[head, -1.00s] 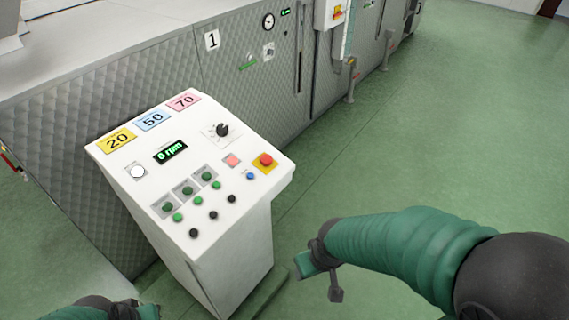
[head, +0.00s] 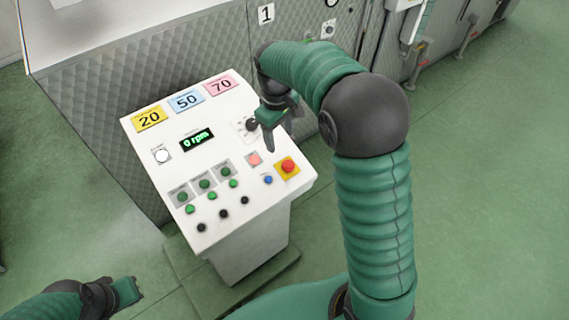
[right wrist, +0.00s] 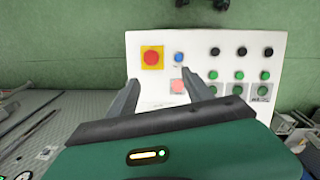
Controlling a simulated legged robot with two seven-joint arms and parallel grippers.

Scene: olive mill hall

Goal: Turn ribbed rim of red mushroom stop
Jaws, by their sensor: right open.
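The red mushroom stop (head: 288,167) sits on a yellow square plate at the right edge of the white sloping control panel (head: 140,139). It also shows in the right wrist view (right wrist: 152,58), left of the blue button. My right gripper (head: 270,132) is above the upper right of the panel, over the black rotary knob, partly hiding it. In the right wrist view its two fingers (right wrist: 157,88) are spread and empty, apart from the stop. The stop's ribbed rim is too small to make out. My left gripper (head: 128,290) is at the lower left, away from the panel; its jaws are unclear.
Several green and black buttons fill the lower panel. A grey quilted machine wall (head: 100,85) stands behind. Green floor (head: 480,190) is clear at right.

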